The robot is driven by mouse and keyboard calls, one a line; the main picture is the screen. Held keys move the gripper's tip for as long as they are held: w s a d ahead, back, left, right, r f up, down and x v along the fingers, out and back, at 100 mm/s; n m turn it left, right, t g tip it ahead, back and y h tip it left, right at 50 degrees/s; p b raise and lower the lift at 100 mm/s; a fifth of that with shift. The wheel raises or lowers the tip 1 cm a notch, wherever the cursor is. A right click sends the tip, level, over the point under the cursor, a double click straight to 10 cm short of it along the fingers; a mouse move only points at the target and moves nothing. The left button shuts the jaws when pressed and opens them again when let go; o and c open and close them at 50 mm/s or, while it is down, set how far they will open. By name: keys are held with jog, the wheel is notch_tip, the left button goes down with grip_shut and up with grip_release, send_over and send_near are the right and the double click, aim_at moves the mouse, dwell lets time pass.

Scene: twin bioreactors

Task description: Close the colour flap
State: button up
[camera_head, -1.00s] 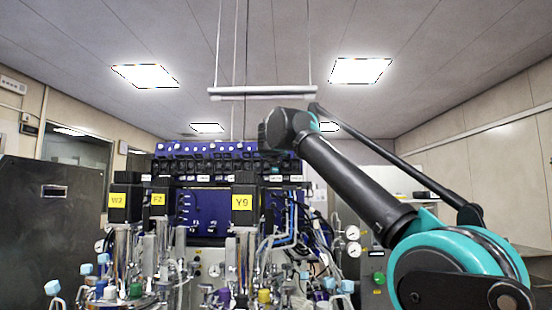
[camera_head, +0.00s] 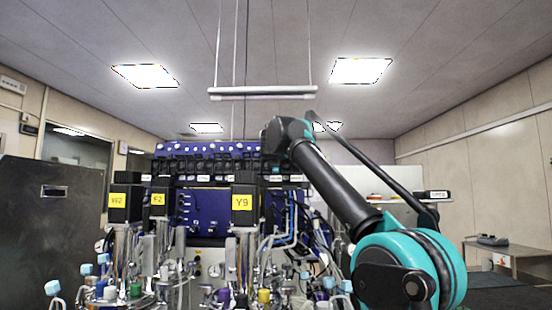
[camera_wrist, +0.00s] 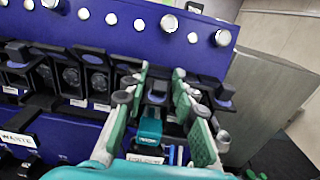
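A row of black pump heads with flaps (camera_wrist: 90,55) runs along the blue bioreactor housing (camera_wrist: 130,20) in the wrist view. One teal piece (camera_wrist: 150,128), which seems to be the colour flap, stands out towards the camera above a white label. My gripper (camera_wrist: 161,74) has green-padded fingers spread on either side of this pump station, with the teal piece and a dark flap part (camera_wrist: 157,90) showing between them. I cannot tell whether a finger touches anything. In the head view my arm's end is at the right of the pump row (camera_head: 205,168); the fingers cannot be made out there.
Silver knobs (camera_wrist: 168,23) stick out along the housing's upper edge. Below the pumps are black motor blocks with yellow labels (camera_head: 242,203), blue tubes and many fittings. A grey cabinet (camera_wrist: 265,95) stands at the right in the wrist view. A bar (camera_head: 262,91) hangs above.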

grip_shut()
jog(key=shift+t, duration=0.3)
jog(key=shift+f+t, duration=0.25)
jog(key=shift+t, duration=0.85)
jog(key=shift+o, duration=2.2)
grip_release()
